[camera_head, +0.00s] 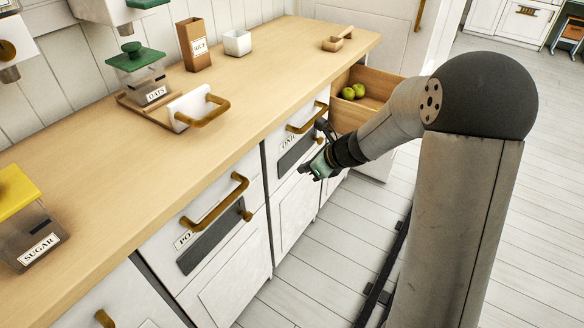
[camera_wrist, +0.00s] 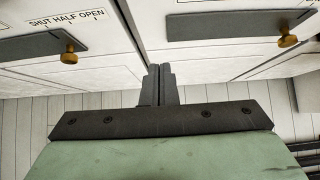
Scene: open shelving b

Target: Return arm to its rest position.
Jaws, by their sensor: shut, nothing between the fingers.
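My arm (camera_head: 388,116) reaches from the right toward the front of the cabinets in the head view. My gripper (camera_head: 304,169) is at its end, beside the cabinet fronts and below the counter's edge. In the wrist view my gripper (camera_wrist: 160,72) has its two fingers pressed together with nothing between them. The fingertips point toward the gap between two cabinet fronts; whether they touch anything I cannot tell.
An open wooden drawer (camera_head: 377,91) with green fruit (camera_head: 348,93) stands out just beyond my arm. Brass handles (camera_head: 217,203) stick out from the cabinet fronts. The counter (camera_head: 262,84) holds jars and boxes. The plank floor (camera_head: 330,240) is mostly clear beside a dark rail (camera_head: 385,270).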

